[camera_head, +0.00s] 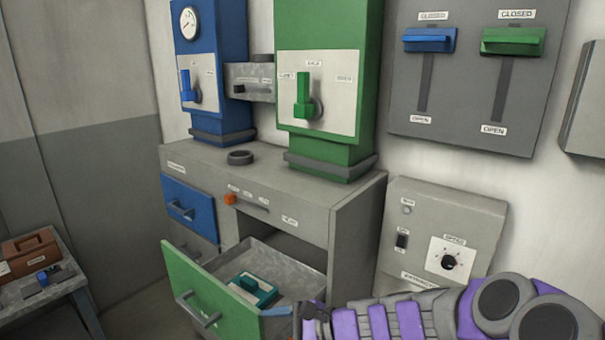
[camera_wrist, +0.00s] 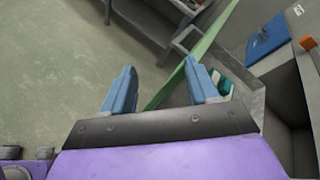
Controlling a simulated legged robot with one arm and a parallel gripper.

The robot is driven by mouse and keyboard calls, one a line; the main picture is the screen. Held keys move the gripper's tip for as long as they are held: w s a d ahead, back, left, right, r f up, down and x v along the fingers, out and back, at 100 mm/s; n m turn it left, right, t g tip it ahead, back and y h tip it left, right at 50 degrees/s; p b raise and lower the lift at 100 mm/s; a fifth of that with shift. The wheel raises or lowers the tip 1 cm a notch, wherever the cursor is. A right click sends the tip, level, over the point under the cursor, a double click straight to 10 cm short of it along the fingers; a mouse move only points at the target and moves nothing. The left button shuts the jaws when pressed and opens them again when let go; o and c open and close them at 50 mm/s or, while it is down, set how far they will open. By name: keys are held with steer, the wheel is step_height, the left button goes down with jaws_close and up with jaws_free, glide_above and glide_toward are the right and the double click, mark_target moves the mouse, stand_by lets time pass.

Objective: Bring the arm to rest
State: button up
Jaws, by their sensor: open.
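My purple and grey arm (camera_head: 425,315) reaches in from the lower right in the head view, in front of the cabinet. My gripper (camera_wrist: 160,85) shows in the wrist view with two blue fingers spread apart and nothing between them. The fingers are above the floor, near the open green drawer (camera_head: 198,290). The drawer's green front edge (camera_wrist: 200,55) runs behind the right finger in the wrist view. A teal object (camera_head: 253,287) lies inside the drawer; it is partly hidden behind the right finger in the wrist view.
A grey cabinet (camera_head: 345,225) carries a blue column (camera_head: 222,60) and a green column (camera_head: 322,30). A dark ring (camera_head: 240,157) lies on its top. A wall panel has blue (camera_head: 428,40) and green (camera_head: 513,42) levers up at CLOSED. A side table (camera_head: 45,306) stands left; floor between is free.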

steer(key=s+d+n+g+h, duration=0.35)
steer(key=s+n, duration=0.55)
steer(key=s, duration=0.6)
steer(key=s+d+f+n+g+h, duration=0.1)
steer(key=s+d+n+h, duration=0.3)
steer(key=s+d+h, duration=0.6)
steer(key=s+d, duration=0.5)
steer(key=d, duration=0.1)
steer(key=shift+d+f+n, duration=0.2)
steer(key=shift+n, duration=0.2)
steer(key=shift+d+g, duration=0.1)
steer(key=shift+g, duration=0.15)
